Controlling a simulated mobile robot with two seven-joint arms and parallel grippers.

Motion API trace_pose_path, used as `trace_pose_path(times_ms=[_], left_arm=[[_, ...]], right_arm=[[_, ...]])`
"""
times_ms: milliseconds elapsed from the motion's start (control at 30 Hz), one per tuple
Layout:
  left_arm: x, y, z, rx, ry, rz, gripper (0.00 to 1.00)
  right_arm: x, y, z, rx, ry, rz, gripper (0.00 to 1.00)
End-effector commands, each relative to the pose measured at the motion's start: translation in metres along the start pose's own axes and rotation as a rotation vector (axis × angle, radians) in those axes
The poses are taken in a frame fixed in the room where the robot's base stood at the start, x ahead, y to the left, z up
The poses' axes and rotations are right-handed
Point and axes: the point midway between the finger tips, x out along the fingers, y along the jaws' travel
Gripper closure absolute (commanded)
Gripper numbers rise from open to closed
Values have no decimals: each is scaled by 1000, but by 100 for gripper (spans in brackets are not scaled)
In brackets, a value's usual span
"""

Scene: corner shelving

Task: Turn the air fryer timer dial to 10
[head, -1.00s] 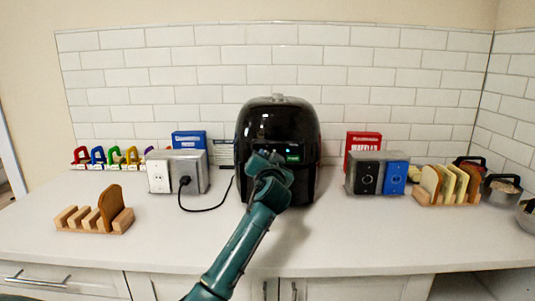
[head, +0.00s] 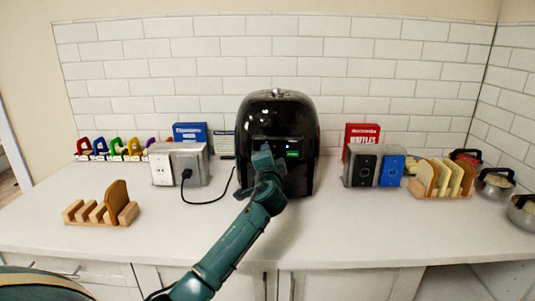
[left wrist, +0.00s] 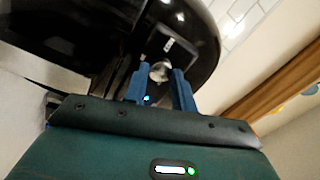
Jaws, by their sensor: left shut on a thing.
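The black air fryer (head: 290,115) stands upright at the middle of the counter, with a small lit green display (head: 292,154) on its front. My left gripper (head: 265,154) is at its front panel, left of that display, and hides the dial in the head view. In the left wrist view, a round silver dial (left wrist: 160,71) sits between the blue fingers of the left gripper (left wrist: 159,86), which is shut on it. The dial's numbers and pointer are not readable. My right gripper is not in view.
A metal outlet box (head: 188,160) with a plugged black cord stands left of the fryer, and a switch box (head: 374,167) stands right. Wooden racks (head: 98,214) and bread are farther out. The counter's front (head: 340,235) is clear.

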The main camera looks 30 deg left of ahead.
Motion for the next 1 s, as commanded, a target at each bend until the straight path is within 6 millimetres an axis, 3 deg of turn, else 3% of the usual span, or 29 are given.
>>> trace_pose_path(times_ms=[500,533,800,1000], left_arm=[[0,0,0,20,1,0,97],[0,0,0,19,1,0,72],[0,0,0,19,1,0,52],[0,0,0,18,1,0,52]], right_arm=[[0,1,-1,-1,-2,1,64],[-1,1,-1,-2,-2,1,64],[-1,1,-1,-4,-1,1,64],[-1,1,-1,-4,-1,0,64]])
